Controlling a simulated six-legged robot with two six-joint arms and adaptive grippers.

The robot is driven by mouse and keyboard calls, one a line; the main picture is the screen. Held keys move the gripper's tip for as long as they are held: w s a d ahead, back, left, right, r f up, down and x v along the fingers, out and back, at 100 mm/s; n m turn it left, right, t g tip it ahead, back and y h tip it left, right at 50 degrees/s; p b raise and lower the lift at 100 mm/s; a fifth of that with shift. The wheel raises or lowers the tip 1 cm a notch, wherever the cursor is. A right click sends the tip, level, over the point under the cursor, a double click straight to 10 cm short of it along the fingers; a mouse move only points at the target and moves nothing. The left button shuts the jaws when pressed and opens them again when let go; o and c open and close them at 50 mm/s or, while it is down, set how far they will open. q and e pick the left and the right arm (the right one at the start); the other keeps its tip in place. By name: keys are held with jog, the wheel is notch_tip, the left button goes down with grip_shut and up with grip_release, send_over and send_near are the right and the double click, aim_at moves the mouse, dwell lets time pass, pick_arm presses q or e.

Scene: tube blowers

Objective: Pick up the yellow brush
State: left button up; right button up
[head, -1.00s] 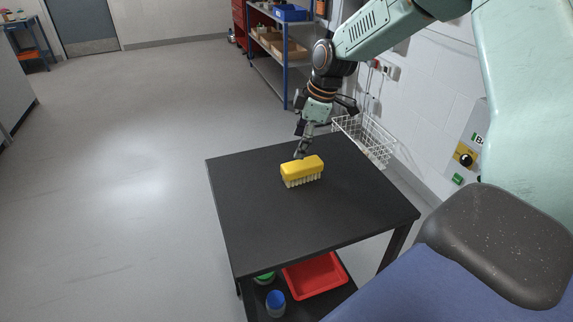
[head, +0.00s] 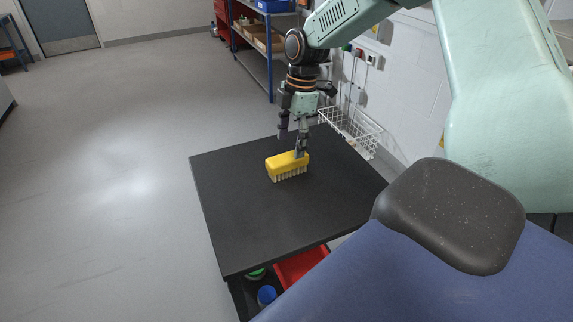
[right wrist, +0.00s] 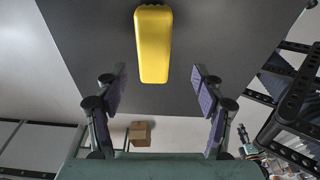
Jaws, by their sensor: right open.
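The yellow brush (head: 287,163) lies on the black table (head: 236,217), pale bristles down, in the head view. In the right wrist view the brush (right wrist: 153,45) shows its yellow back from above, lengthwise between the lines of the two fingers and a little ahead of the tips. My right gripper (head: 292,148) is open and empty, at the far right end of the brush. It also shows in the right wrist view (right wrist: 159,82), with a finger on each side and clear space between. My left gripper is not in view.
A white wire basket (head: 352,130) hangs by the wall just beyond the table. A red tray (head: 300,266) and a blue-topped container (head: 266,295) are on the table's lower shelf. A blue-framed shelf unit (head: 254,55) stands behind. The tabletop around the brush is clear.

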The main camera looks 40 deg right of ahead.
aim_at(287, 157)
jog(key=f, duration=0.2)
jog(key=f+b, duration=0.1)
jog(key=f, duration=0.3)
jog(key=shift+w+b, duration=0.3)
jog(key=shift+w, duration=0.1)
jog(key=shift+w+a+f, duration=0.1)
jog(key=shift+a+f, duration=0.15)
jog(key=shift+d, duration=0.15)
jog(key=shift+c, duration=1.4)
jog(key=c, duration=1)
